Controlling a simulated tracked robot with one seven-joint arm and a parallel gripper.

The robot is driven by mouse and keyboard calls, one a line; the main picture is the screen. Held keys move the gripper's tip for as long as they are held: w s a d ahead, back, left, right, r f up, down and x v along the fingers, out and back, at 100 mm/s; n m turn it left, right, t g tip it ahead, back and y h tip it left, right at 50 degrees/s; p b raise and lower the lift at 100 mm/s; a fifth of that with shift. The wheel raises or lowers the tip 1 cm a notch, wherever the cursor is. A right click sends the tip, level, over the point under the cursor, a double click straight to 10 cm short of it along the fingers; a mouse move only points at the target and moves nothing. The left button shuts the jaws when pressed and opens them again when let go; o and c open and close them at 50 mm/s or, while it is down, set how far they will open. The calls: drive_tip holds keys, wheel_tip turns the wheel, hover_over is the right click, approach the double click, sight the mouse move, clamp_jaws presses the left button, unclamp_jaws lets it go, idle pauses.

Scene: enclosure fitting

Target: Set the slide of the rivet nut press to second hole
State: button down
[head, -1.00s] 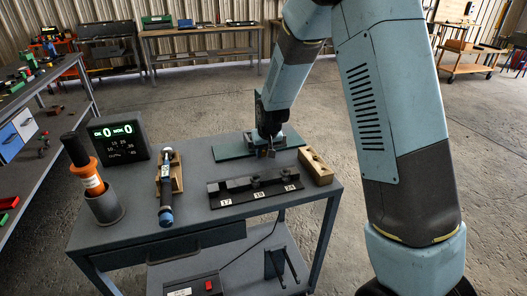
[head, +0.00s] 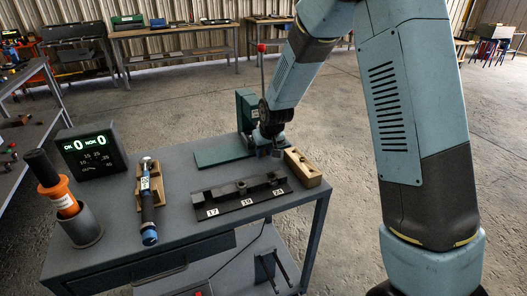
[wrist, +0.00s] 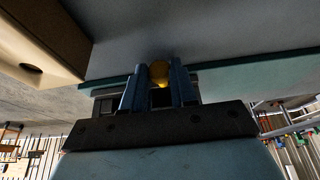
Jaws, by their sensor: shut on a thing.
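The green rivet nut press (head: 245,108) stands at the back of the grey table, with a red-knobbed lever rising from it and a flat green base plate (head: 218,151) in front. My gripper (head: 274,150) is low at the right side of the press, and my arm hides part of it. In the wrist view my gripper (wrist: 159,82) has its two blue fingers closed around a small round brass-coloured knob (wrist: 159,71). The slide and its holes cannot be made out in either view.
A black rack (head: 240,198) labelled 17, 19 and 24 lies in front of the press. A wooden block (head: 303,168) is close right of my gripper. A tool in a wooden cradle (head: 148,195), a counter display (head: 88,150) and an orange-handled tool in a cup (head: 58,195) stand left.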

drive_tip(key=shift+d, duration=0.25)
drive_tip(key=c, duration=0.9)
unclamp_jaws()
drive_tip(key=v, duration=1.3)
drive_tip(key=shift+r, duration=0.35)
drive_tip(key=shift+s, duration=0.1)
drive_tip(key=s+d+r+m+t+h, duration=0.1)
drive_tip(key=s+d+r+m, duration=0.1)
drive_tip(key=s+d+r, duration=0.6)
drive_tip(key=s+d+r+m, duration=0.2)
drive_tip(key=s+d+r, duration=0.4)
drive_tip(key=s+d, duration=0.45)
drive_tip(key=s+d+m+h, duration=0.1)
drive_tip(key=s+d, duration=0.3)
drive_tip(key=s, duration=0.5)
drive_tip(key=shift+d+r, duration=0.2)
drive_tip(key=shift+r, duration=0.3)
